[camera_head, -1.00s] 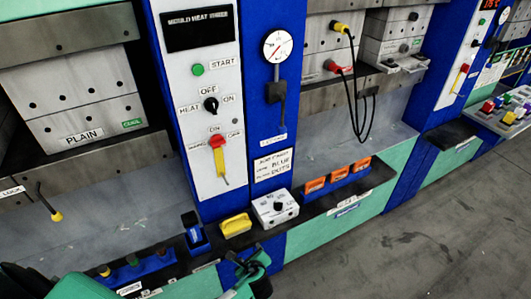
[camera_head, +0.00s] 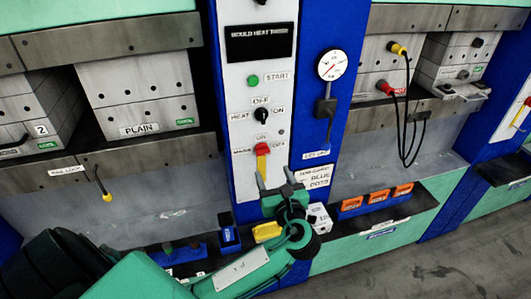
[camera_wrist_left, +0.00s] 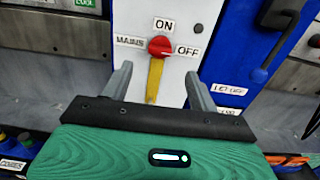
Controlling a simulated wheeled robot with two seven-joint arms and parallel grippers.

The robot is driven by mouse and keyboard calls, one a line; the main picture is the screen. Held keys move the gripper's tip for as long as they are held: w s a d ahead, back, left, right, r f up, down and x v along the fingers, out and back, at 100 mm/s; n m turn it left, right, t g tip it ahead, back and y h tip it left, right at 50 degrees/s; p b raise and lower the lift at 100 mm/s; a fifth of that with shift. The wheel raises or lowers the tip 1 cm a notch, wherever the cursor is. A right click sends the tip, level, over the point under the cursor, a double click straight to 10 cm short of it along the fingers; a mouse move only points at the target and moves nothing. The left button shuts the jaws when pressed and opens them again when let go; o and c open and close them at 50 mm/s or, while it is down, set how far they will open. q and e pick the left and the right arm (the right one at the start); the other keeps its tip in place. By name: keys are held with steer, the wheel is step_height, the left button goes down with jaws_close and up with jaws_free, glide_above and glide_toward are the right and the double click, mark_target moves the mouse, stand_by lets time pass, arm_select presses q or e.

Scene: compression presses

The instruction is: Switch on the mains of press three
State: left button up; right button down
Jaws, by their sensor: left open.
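The mains switch (camera_head: 262,149) is a red knob with a yellow lever on the white panel headed "MOULD HEAT THREE". In the left wrist view the red knob (camera_wrist_left: 160,47) has labels "MAINS" at left, "ON" above and "OFF" at right. Its yellow lever (camera_wrist_left: 155,80) hangs down, away from "ON". My left gripper (camera_head: 274,177) is open in front of the panel, just below the knob. In the left wrist view the lever shows between its fingers (camera_wrist_left: 158,70); I cannot tell whether they touch it. My right gripper is not in view.
Above are the heat selector (camera_head: 263,116) and green start button (camera_head: 253,80). A pressure gauge (camera_head: 332,65) with a dark handle below is at right. A yellow block (camera_head: 266,231) and white dial box (camera_head: 318,218) stand on the ledge below, partly behind my arm.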

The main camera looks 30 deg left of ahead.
mark_target(264, 153)
arm_select(q)
steer(key=p+x, duration=0.2)
steer(key=x, duration=0.5)
steer(key=shift+w+a+r, duration=0.1)
steer(key=shift+w+a, duration=0.4)
steer(key=shift+a, duration=0.05)
steer(key=c, duration=1)
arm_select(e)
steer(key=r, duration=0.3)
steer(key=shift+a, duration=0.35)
